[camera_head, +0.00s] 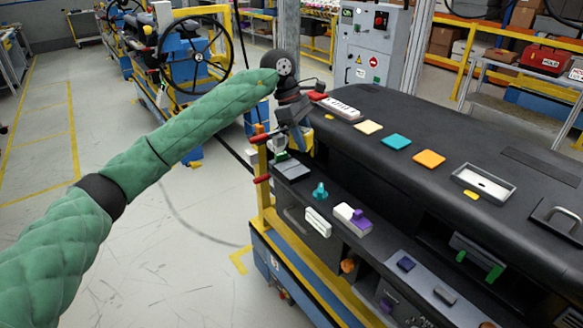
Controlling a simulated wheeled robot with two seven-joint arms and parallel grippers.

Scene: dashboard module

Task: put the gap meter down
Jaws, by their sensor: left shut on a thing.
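My left gripper (298,125), at the end of the green-sleeved arm, is over the far left end of the black dashboard module (400,135). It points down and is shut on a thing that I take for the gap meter. The gap meter is small and dark here and mostly hidden by the fingers, so its shape is unclear. I cannot tell whether it touches the dashboard. A grey flat block (292,170) lies on the lower ledge just below the gripper. My right gripper is not in view.
On the dashboard top are a white strip (341,108), yellow, teal (396,141) and orange (429,158) tiles, and a white-rimmed tray (483,172). The lower ledge holds a teal knob (320,190) and a white-and-purple block (353,219). Bare dashboard surface lies between the tiles.

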